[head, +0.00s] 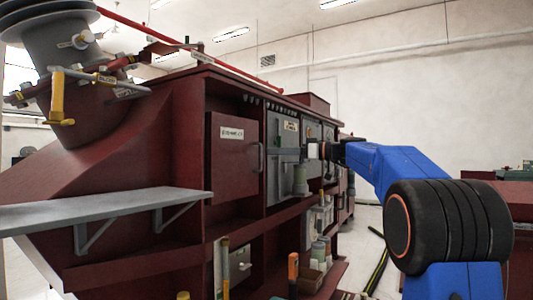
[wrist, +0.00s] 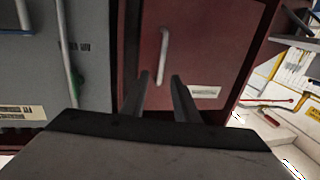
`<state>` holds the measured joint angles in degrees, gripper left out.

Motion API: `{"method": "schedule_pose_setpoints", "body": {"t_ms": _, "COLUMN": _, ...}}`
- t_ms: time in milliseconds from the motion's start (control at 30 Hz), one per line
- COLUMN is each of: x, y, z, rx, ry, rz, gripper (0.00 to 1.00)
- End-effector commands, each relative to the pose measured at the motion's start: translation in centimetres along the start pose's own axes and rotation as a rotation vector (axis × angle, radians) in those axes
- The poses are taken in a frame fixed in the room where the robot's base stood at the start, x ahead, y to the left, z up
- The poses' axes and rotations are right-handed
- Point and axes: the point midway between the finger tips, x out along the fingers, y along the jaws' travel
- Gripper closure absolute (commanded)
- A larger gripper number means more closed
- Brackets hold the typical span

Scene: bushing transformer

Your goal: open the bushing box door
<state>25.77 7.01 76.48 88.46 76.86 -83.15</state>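The bushing box door (head: 231,165) is a dark red panel with a white label and a grey handle (head: 260,158) on its right edge. The door looks shut in its frame. In the wrist view the door (wrist: 205,45) fills the upper middle, with its pale bar handle (wrist: 162,55) upright. My gripper (wrist: 161,76) is open, its two dark fingers parted and empty. The handle shows between and beyond the fingertips, apart from them.
A grey cabinet panel (head: 283,130) adjoins the door on the right. A grey shelf (head: 110,207) juts out at lower left. Bottles and tools stand on the lower ledge, including an orange-handled tool (head: 293,270). A cable (head: 377,270) lies on the floor.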

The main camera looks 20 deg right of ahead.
Motion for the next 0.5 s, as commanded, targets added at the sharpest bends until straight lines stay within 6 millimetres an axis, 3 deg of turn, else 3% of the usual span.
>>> {"method": "schedule_pose_setpoints", "body": {"t_ms": 200, "x": 3.1, "y": -0.1, "z": 0.0, "rx": 0.0, "ry": 0.0, "rz": -0.003, "gripper": 0.72}}
{"method": "schedule_pose_setpoints", "body": {"t_ms": 500, "x": 4.5, "y": 0.0, "z": 0.0, "rx": 0.0, "ry": 0.0, "rz": 0.0, "gripper": 0.72}}
